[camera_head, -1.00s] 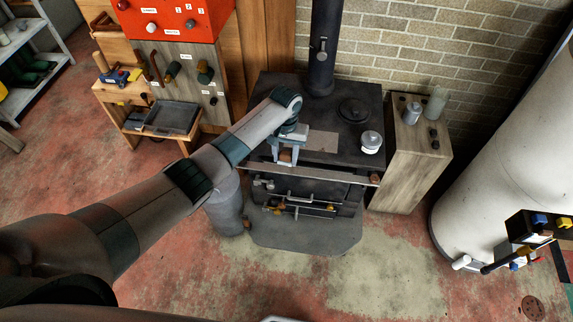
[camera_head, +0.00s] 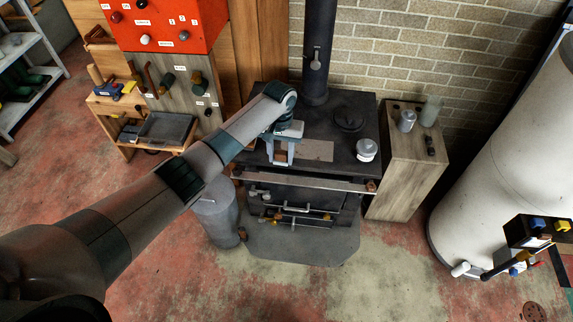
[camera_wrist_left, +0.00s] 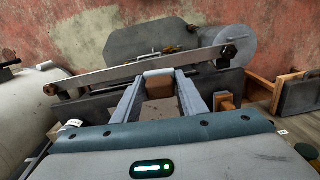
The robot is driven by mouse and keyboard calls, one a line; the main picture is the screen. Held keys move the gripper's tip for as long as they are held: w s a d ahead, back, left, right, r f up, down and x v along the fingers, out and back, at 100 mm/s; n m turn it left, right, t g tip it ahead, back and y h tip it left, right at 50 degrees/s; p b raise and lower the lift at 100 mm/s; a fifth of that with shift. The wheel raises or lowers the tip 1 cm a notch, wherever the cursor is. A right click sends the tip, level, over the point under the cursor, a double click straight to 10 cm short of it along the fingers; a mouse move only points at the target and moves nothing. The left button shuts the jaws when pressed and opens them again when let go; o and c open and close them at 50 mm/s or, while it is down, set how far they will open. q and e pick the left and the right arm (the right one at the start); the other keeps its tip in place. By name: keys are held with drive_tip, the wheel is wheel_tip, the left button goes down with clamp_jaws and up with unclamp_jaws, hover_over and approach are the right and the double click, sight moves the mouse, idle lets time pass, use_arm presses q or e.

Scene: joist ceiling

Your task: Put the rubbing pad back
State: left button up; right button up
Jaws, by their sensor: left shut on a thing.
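My left gripper (camera_head: 283,157) reaches over the left part of the black stove top (camera_head: 330,118), behind its front rail. It is shut on a small brown block, which I take to be the rubbing pad (camera_wrist_left: 159,86). In the left wrist view the block sits between the two grey fingers, with a pale grey part at its outer end. In the head view the fingers mostly hide it. I cannot tell whether it touches the stove top. My right gripper is not in view.
A light rail (camera_head: 300,181) crosses the stove front. A stovepipe (camera_head: 318,60) rises behind. A pale pot (camera_head: 366,150) stands right on the stove, beside a wooden cabinet (camera_head: 407,175). A grey bin (camera_head: 216,212) stands front left. A white tank (camera_head: 500,165) fills the right.

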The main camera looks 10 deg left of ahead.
sight(279, 151)
use_arm(q)
drive_tip(key=r+b, duration=0.1)
drive_tip(key=r, duration=0.1)
drive_tip(key=r+b, duration=0.3)
drive_tip(key=r, duration=0.1)
drive_tip(key=shift+w+a+r, duration=0.15)
drive_tip(key=shift+w+a, duration=0.1)
drive_tip(key=shift+a, duration=0.1)
drive_tip(key=s+a+r+b, duration=0.1)
drive_tip(key=s+a+b, duration=0.1)
drive_tip(key=s, duration=0.6)
drive_tip(key=s+a+r+b, duration=0.1)
drive_tip(key=s+a+b, duration=0.2)
drive_tip(key=s, duration=0.4)
drive_tip(key=s+a+r+b, duration=0.1)
drive_tip(key=s+b, duration=0.3)
drive_tip(key=s, duration=0.4)
drive_tip(key=shift+s+a+b, duration=0.3)
drive_tip(key=shift+a+b, duration=0.1)
drive_tip(key=shift+a, duration=0.4)
